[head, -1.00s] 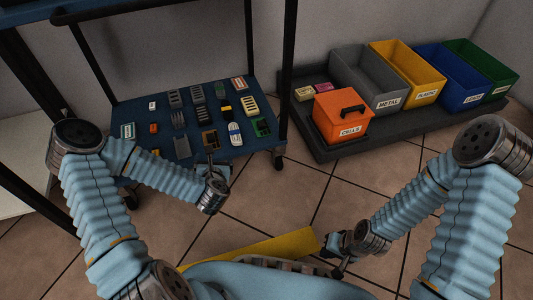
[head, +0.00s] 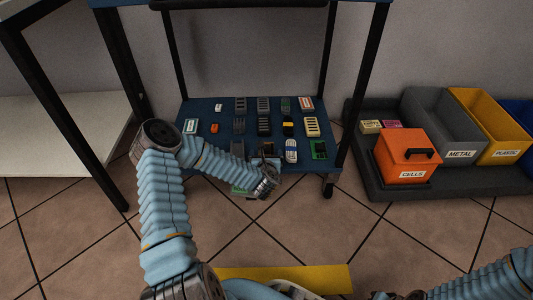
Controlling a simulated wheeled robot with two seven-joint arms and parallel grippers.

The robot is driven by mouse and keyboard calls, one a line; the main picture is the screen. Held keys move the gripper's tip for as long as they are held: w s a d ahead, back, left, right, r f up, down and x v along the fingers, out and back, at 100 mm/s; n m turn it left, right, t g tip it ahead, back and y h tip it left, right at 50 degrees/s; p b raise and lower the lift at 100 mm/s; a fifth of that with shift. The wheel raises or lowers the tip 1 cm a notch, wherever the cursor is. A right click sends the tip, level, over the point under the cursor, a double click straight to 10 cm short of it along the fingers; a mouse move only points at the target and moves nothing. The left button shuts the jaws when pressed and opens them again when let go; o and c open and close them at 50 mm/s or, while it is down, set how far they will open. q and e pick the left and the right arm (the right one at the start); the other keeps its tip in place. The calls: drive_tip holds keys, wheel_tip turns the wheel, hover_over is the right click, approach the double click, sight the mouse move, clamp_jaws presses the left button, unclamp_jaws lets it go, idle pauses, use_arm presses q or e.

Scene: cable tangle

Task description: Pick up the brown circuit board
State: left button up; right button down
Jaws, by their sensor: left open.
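My left gripper (head: 265,162) is open, just in front of and over the near side of the brown board. I cannot tell whether it touches the board. Of my right arm, only the wrist end shows at the bottom edge; its fingers cannot be made out.
Several dark modules, batteries and small parts lie close around on the shelf. Black cart posts (head: 346,115) stand at its sides. An orange CELLS box (head: 403,153) and grey METAL (head: 447,130) and yellow PLASTIC (head: 496,130) bins stand right on a dark tray.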

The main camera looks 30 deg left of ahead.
use_arm(q)
drive_tip(key=shift+w+a+f, duration=0.2)
drive_tip(key=shift+w+a, duration=0.15)
drive_tip(key=shift+w, duration=0.25)
drive_tip(key=c, duration=1.2)
drive_tip(key=shift+o, duration=0.2)
